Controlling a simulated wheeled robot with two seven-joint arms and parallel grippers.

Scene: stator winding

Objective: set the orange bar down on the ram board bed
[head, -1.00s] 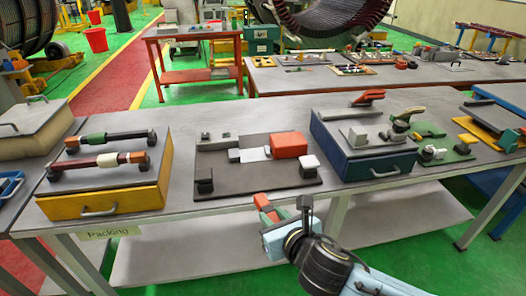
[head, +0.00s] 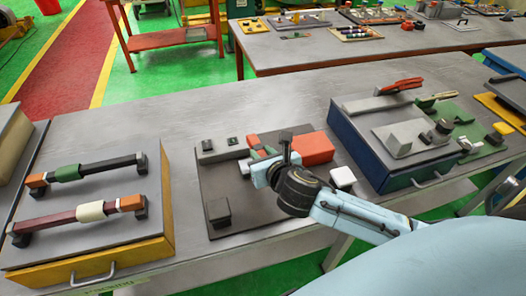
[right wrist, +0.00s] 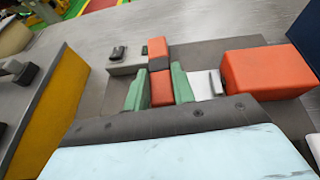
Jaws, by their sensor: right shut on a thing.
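The orange bar (right wrist: 157,47) has a dark grey band across its middle. In the right wrist view it stands between the green finger pads of my right gripper (right wrist: 160,88), which is shut on it. In the head view, my right gripper (head: 262,157) is over the ram board (head: 240,200), a dark flat plate, and the bar (head: 255,140) shows just beyond the fingers. My left gripper is out of view.
A large orange-red block (head: 316,148) is right of the gripper, and a white block (head: 343,176) is near the board's right edge. A yellow case (head: 110,262) with two bars stands left; a blue case (head: 366,160) stands right.

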